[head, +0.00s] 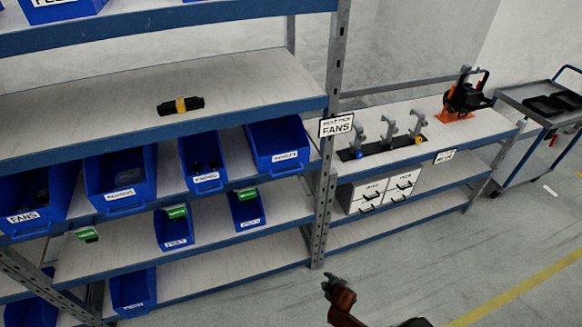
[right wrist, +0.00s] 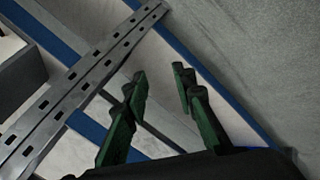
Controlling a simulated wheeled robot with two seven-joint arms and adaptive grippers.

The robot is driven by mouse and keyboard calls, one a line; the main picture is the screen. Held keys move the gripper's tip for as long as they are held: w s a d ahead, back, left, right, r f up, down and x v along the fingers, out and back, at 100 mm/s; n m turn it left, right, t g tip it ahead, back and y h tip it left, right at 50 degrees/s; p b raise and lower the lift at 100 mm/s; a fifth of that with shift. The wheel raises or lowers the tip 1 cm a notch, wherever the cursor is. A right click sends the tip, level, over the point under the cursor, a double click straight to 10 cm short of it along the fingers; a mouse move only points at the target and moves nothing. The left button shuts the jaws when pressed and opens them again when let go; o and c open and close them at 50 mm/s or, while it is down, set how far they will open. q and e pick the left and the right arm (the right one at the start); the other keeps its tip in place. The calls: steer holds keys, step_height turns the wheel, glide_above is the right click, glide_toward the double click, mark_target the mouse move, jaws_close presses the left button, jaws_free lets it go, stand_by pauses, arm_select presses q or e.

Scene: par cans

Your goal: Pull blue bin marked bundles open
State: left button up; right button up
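Several blue bins sit on the shelf rack in the head view. The blue bin at the right end of the middle row (head: 278,146) has a small white label that may read bundles, but it is too blurred to be sure. It sits in its place on the shelf, level with its neighbours. My right gripper (head: 334,286) is low in front of the rack, right of and below that bin and apart from it. In the right wrist view its two green fingers (right wrist: 159,80) stand apart with nothing between them. My left gripper is not in view.
A grey rack upright (head: 329,150) with a FANS sign stands just right of the bin. A low bench (head: 430,140) with clamps and white drawers (head: 384,190) is further right, then a grey cart (head: 525,97). The floor in front is clear.

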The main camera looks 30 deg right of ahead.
steer(key=w+r+n+t+p, duration=0.1)
steer(key=w+r+t, duration=0.1)
steer(key=w+r, duration=0.75)
steer(key=n+t+h+p, duration=0.1)
steer(key=n+t+p, duration=0.4)
steer(key=n+t, duration=0.1)
glide_toward(289, 172)
steer(key=w+f, duration=0.1)
steer(key=w, duration=0.2)
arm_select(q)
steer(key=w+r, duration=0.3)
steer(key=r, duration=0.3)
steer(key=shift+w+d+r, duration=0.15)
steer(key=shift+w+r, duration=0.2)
arm_select(e)
steer(key=shift+d+x, duration=0.2)
steer(key=shift+x, duration=1.65)
steer(key=shift+d+x, duration=0.2)
steer(key=shift+x, duration=1.65)
steer(key=shift+s, duration=0.1)
steer(key=shift+c, duration=0.2)
jaws_close()
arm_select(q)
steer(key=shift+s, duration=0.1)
arm_select(e)
steer(key=shift+f, duration=0.1)
